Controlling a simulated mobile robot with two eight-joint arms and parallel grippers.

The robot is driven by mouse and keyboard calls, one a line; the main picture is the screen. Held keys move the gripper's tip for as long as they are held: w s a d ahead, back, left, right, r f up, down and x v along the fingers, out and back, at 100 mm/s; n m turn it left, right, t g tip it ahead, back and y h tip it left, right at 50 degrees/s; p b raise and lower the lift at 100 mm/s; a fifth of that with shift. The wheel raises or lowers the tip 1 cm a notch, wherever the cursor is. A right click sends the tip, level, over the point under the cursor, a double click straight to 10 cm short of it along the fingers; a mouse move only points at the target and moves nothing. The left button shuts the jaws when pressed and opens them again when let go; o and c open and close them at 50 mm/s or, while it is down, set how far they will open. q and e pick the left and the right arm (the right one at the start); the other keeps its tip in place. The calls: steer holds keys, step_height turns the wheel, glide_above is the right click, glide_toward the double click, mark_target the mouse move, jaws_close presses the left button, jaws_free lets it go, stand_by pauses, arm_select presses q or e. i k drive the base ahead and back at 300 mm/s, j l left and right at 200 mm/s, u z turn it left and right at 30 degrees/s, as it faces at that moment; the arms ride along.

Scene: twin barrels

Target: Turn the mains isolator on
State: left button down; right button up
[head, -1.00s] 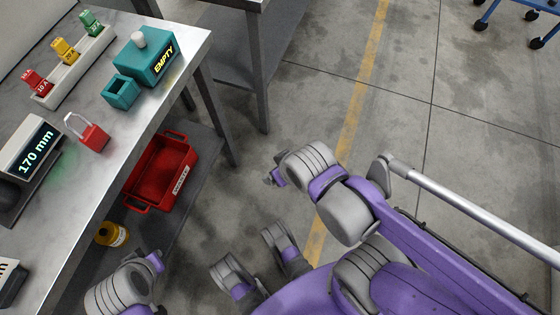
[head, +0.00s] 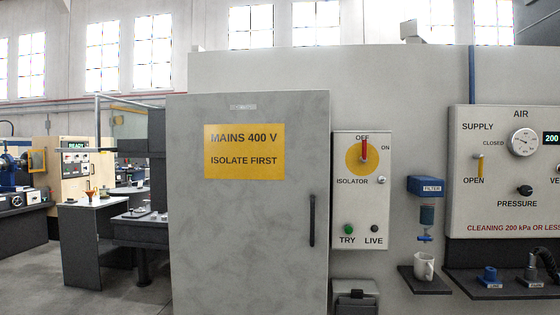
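The isolator panel (head: 361,215) is a pale plate on the wall, right of the grey cabinet. Its red isolator handle (head: 364,151) stands upright on a yellow disc (head: 352,163), pointing at OFF; ON is marked to the upper right. A small silver round part (head: 381,180) sits at the disc's lower right. Below are a green TRY button (head: 348,229) and a dark LIVE lamp (head: 374,229). Neither of my grippers shows in the head view now.
The grey cabinet door (head: 248,215) is shut, labelled MAINS 400 V, ISOLATE FIRST, with a dark handle (head: 312,220). A dark bin (head: 356,300) stands below the panel. To the right are a blue filter (head: 426,187), a shelf with a white mug (head: 424,266) and an air panel (head: 500,215).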

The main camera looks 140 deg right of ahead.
mark_target(364, 159)
steer(key=z, duration=5)
